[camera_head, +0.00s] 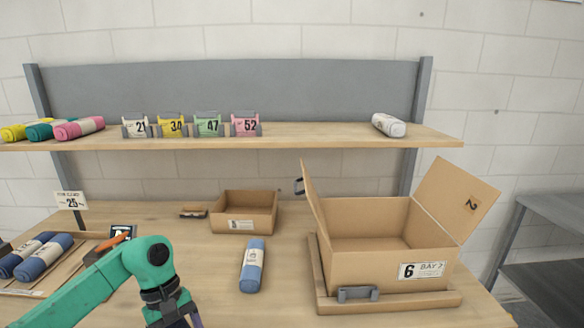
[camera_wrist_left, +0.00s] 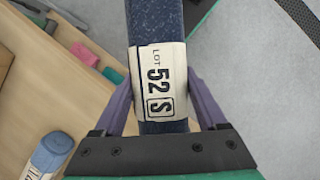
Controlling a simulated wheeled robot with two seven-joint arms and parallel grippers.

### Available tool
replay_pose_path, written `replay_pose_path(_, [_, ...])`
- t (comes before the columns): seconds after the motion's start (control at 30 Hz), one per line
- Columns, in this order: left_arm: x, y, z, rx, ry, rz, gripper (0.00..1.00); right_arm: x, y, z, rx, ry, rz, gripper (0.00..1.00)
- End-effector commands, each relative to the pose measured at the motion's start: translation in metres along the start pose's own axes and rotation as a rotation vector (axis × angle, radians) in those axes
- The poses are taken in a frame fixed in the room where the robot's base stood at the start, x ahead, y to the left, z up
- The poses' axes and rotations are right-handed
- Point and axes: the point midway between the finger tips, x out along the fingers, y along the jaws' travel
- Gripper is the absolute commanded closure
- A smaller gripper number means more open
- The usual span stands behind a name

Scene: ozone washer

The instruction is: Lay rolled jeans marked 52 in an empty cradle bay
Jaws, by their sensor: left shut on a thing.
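My left gripper (camera_head: 178,318) is at the bottom edge of the head view, where its fingertips are mostly cut off. In the left wrist view, its purple fingers (camera_wrist_left: 160,105) are shut on a dark blue rolled pair of jeans (camera_wrist_left: 155,32) with a cream band reading LOT 52 S. That roll cannot be made out in the head view. A wooden tray (camera_head: 25,291) at the left holds blue rolls (camera_head: 44,257) side by side; my left arm partly hides its right side. I cannot tell which place is the cradle bay. My right gripper is not in view.
A lighter blue roll (camera_head: 253,265) lies mid-table. The shelf (camera_head: 300,138) holds coloured rolls, a white roll and number cards including pink 52 (camera_head: 246,125).

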Motion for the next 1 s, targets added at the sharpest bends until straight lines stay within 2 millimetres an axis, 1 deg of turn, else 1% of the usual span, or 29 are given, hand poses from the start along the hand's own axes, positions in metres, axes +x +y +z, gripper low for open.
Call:
replay_pose_path(0.1, [0.028,0.0,0.009,0.24,0.0,-0.101,1.0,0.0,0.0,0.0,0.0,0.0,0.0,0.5])
replay_pose_path(0.4, [0.083,-0.007,0.029,0.721,0.002,-0.298,1.0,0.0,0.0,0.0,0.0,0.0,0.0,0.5])
replay_pose_path(0.5, [0.101,-0.007,0.02,0.723,0.003,-0.299,1.0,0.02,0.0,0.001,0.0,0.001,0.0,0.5])
replay_pose_path(0.63, [0.119,-0.007,0.012,0.722,0.003,-0.297,1.0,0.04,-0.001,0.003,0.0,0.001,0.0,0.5])
replay_pose_path(0.8, [0.153,-0.007,-0.002,0.72,0.003,-0.296,1.0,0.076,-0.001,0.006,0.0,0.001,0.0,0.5])
replay_pose_path(0.9, [0.169,-0.007,-0.009,0.719,0.004,-0.296,1.0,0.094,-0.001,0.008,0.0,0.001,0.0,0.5])
replay_pose_path(1.0, [0.177,-0.007,-0.012,0.719,0.004,-0.295,1.0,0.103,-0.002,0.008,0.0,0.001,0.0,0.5])
